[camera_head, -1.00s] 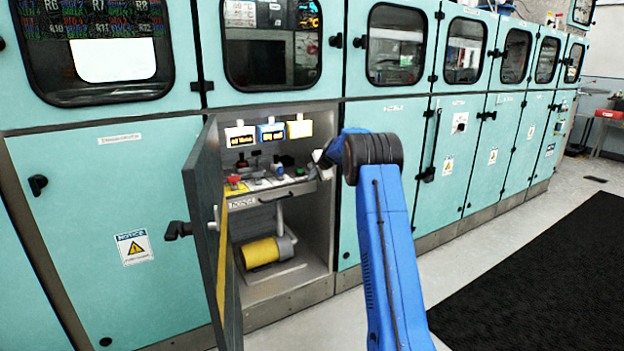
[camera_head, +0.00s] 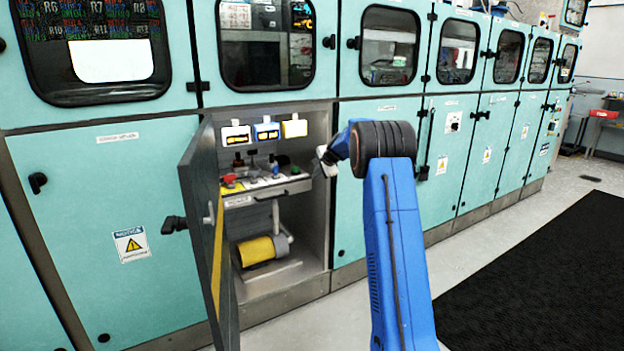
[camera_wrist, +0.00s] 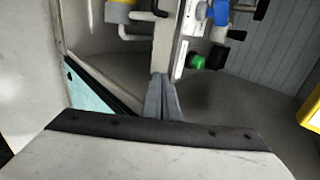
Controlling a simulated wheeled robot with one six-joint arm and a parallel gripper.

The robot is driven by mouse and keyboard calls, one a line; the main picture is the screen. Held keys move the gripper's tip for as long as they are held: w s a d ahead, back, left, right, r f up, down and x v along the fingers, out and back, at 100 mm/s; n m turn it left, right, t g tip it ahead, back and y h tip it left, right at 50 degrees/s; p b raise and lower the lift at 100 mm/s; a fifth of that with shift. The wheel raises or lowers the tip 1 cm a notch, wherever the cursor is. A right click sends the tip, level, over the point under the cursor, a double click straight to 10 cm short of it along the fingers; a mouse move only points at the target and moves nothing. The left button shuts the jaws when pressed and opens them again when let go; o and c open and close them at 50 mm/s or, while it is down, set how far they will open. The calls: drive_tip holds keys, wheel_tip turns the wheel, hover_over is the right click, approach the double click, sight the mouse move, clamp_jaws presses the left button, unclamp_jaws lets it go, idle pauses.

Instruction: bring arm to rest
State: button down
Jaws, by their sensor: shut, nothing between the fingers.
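My blue arm rises from the bottom of the head view and bends at a dark joint toward the open cabinet. My gripper shows in the wrist view (camera_wrist: 163,97), with its grey fingers together and nothing between them. In the head view its tip is small and partly hidden behind my arm, at the cabinet's right edge. The control shelf (camera_head: 265,190) with several knobs and switches lies left of my gripper. In the wrist view a green knob (camera_wrist: 197,62) is beyond the fingertips, to their right, apart from them.
The cabinet's dark door (camera_head: 208,235) stands open toward me on the left. A yellow cylindrical motor (camera_head: 258,250) sits on the cabinet floor. Closed teal cabinets run along both sides. Open floor and a black mat (camera_head: 545,275) lie at right.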

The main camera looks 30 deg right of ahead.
drive_tip(key=s+a+r+n+g, duration=0.1)
drive_tip(key=s+a+r+n, duration=0.25)
drive_tip(key=s+a, duration=0.6)
drive_tip(key=s+a+r+n+g+y, duration=0.15)
drive_tip(key=s+a+r, duration=0.45)
drive_tip(key=s, duration=0.7)
drive_tip(key=s+a+r+n+h, duration=0.1)
drive_tip(key=s+a+r+n, duration=0.3)
drive_tip(key=s+a, duration=0.6)
drive_tip(key=s+a+f+n, duration=0.1)
drive_tip(key=s+a+n, duration=0.1)
drive_tip(key=s, duration=0.5)
drive_tip(key=s+a+f+n+g, duration=0.1)
drive_tip(key=s+a+f, duration=0.1)
drive_tip(key=s, duration=0.6)
drive_tip(key=s+a+f+n, duration=0.1)
drive_tip(key=s+a+n, duration=0.15)
drive_tip(key=s, duration=0.45)
drive_tip(key=s+f+n, duration=0.1)
drive_tip(key=s+f, duration=0.3)
drive_tip(key=s, duration=0.4)
drive_tip(key=s+a+f+n+g, duration=0.1)
drive_tip(key=s+f, duration=0.3)
drive_tip(key=s, duration=0.5)
drive_tip(key=shift+f+n+h, duration=0.4)
drive_tip(key=shift+n+h, duration=0.05)
drive_tip(key=shift+n, duration=0.1)
